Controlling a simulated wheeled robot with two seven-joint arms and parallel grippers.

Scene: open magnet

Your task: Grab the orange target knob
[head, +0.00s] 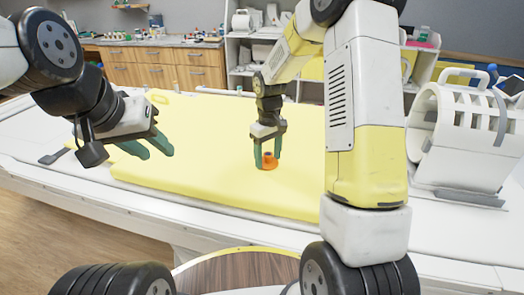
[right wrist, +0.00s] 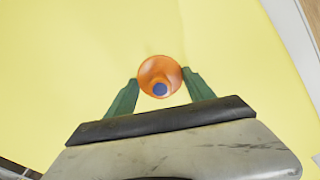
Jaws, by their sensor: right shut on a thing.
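The orange target knob (head: 268,161) sits on the yellow pad (head: 215,145). In the right wrist view the knob (right wrist: 161,76) looks round, with a blue spot near its centre. My right gripper (head: 268,158) points down at the pad and is shut on the knob, one green finger on each side. The same gripper shows in the right wrist view (right wrist: 160,90) with its fingertips against the knob's sides. My left gripper (head: 160,145) is raised over the left part of the pad. Its green fingers are apart, with nothing between them.
The pad lies on a long white table. A white ribbed coil housing (head: 462,130) stands at the right. A round wooden top (head: 240,270) is at the front. Wooden cabinets (head: 165,70) and white shelves are behind. The pad around the knob is clear.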

